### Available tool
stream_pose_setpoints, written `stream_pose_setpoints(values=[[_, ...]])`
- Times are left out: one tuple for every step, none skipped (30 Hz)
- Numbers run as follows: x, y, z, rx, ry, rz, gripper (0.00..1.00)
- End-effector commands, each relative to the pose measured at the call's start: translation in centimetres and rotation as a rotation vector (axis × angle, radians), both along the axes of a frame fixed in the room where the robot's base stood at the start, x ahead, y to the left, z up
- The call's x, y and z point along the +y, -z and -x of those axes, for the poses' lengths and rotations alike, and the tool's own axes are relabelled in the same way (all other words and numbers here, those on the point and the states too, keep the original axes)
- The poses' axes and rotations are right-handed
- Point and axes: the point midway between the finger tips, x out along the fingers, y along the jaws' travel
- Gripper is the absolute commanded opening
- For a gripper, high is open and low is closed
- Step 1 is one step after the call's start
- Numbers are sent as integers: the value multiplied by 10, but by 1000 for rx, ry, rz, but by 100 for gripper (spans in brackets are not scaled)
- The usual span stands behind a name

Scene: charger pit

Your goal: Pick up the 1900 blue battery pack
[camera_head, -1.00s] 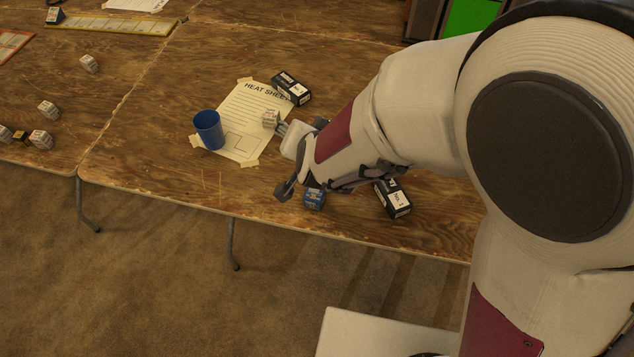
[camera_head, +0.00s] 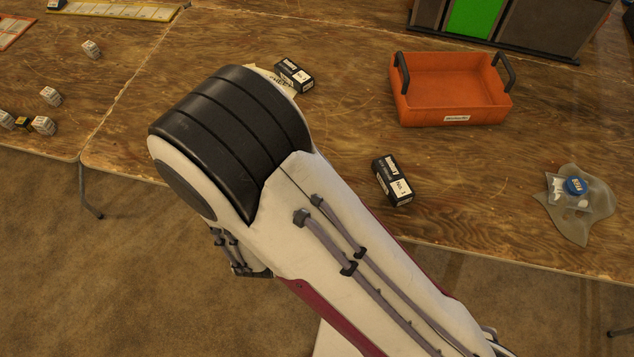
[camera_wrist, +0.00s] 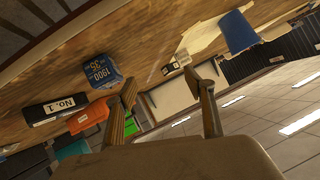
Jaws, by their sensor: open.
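The blue battery pack (camera_wrist: 101,71) sits on the wooden table in the wrist view, with white number print that looks like 1900 on its side. My gripper (camera_wrist: 168,88) is open and empty, its two fingers spread apart. The pack is left of the left finger and beyond it, not between the fingers. In the head view my arm covers both the pack and the gripper.
A black No. 1 box (camera_head: 393,180) stands near the pack; it also shows in the wrist view (camera_wrist: 56,108). The blue cup (camera_wrist: 238,32) is at right.

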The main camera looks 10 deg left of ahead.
Motion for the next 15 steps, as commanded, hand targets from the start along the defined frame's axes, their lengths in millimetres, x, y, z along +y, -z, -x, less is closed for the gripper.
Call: stream_pose_setpoints(values=[[0,6,6,-18,-5,15,54],[0,9,8,-31,-5,21,54],[0,12,11,-48,-5,29,54],[-1,14,13,-62,-6,35,54],[-1,16,15,-74,-7,40,54],[-2,19,18,-92,-7,49,54],[-3,20,20,-106,-8,55,54],[-4,22,23,-118,-9,62,54],[-5,24,25,-137,-9,71,54],[-7,26,27,-149,-9,78,54],[-8,28,29,-163,-10,86,54],[-11,30,32,-182,-9,97,54],[-13,32,33,-195,-8,105,54],[-15,33,35,-210,-7,115,54],[-19,35,37,-228,-4,128,54]])
